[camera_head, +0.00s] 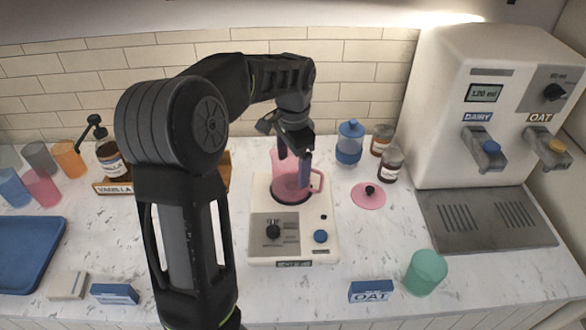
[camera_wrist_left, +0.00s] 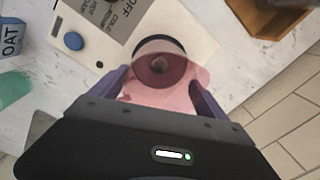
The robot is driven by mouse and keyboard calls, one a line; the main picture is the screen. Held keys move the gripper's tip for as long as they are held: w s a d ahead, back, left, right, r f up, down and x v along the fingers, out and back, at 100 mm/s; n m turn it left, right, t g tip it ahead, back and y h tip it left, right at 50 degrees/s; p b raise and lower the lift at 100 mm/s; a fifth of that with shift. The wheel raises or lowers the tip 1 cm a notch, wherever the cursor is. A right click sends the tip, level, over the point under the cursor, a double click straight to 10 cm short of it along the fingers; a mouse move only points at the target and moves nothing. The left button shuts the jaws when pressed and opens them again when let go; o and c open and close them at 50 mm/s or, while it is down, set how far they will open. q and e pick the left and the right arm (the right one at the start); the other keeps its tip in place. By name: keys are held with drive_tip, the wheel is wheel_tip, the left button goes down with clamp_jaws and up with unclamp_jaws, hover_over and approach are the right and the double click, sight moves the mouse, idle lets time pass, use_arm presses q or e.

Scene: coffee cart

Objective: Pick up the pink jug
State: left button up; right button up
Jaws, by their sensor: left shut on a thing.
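The pink jug (camera_head: 288,181) is see-through and upright on the white machine (camera_head: 262,221), over its dark round plate, with its handle to the right. My left gripper (camera_head: 296,165) comes down from above and is shut on the jug. In the left wrist view the pink jug (camera_wrist_left: 165,85) lies between the two purple fingers of my left gripper (camera_wrist_left: 160,90), and its base is at the dark ring on the machine. I cannot tell whether the jug is touching the plate. My right gripper is not in view.
A pink lid (camera_head: 369,196) with a dark knob lies right of the machine. A blue jar (camera_head: 349,143) and two dark bottles stand behind it. A green cup (camera_head: 426,272) and an OAT box (camera_head: 371,291) are in front. The large dispenser (camera_head: 490,110) stands at the right.

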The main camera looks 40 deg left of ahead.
use_arm(q)
wheel_tip(320, 180, up, 10)
idle(0.4)
drive_tip(key=shift+f, duration=0.15)
idle(0.7)
